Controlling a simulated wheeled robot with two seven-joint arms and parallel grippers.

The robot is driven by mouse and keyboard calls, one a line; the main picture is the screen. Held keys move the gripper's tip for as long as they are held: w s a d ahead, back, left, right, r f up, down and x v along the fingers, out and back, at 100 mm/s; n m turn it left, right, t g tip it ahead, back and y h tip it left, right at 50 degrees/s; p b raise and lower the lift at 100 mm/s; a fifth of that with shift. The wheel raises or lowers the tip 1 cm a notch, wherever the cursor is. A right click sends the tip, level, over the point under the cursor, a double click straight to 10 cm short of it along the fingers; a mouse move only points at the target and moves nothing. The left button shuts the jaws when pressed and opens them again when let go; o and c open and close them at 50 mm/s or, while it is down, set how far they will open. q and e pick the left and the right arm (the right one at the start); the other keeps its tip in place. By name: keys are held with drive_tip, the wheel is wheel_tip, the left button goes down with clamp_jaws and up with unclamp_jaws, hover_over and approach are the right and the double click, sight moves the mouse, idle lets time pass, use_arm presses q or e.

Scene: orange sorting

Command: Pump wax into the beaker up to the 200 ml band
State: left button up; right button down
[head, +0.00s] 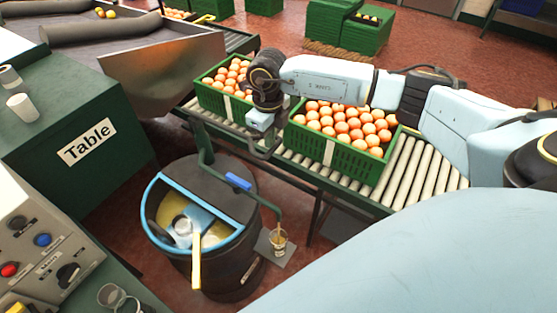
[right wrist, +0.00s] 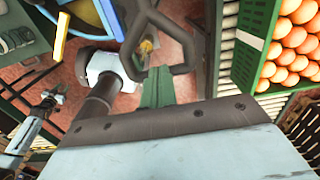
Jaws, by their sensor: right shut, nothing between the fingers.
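A dark drum (head: 235,262) with a blue-rimmed opening (head: 150,195) holds yellow wax (head: 170,210). A dark green pump pipe (head: 207,150) with a blue grip (head: 238,181) stands by it, its thin spout bending down to a small beaker (head: 279,241). Yellowish content shows in the beaker; its band and level are too small to read. My right gripper (head: 265,152) is shut and empty above and behind the blue grip, apart from the beaker. Its dark fingers show in the right wrist view (right wrist: 160,68). A part resembling my left gripper (right wrist: 48,104) shows there, its jaws unclear.
Two green crates of oranges (head: 338,158) (head: 205,98) stand on the roller conveyor (head: 405,170) beneath my right arm. A green table (head: 60,125) stands left, and a control panel (head: 40,240) is at lower left.

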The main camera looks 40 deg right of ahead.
wheel_tip(320, 180, down, 8)
drive_tip(key=b, duration=0.5)
wheel_tip(320, 180, up, 16)
drive_tip(key=p, duration=1.1)
drive_tip(key=shift+f, duration=0.15)
wheel_tip(320, 180, down, 16)
drive_tip(key=b, duration=1.2)
wheel_tip(320, 180, up, 16)
drive_tip(key=p, duration=1.1)
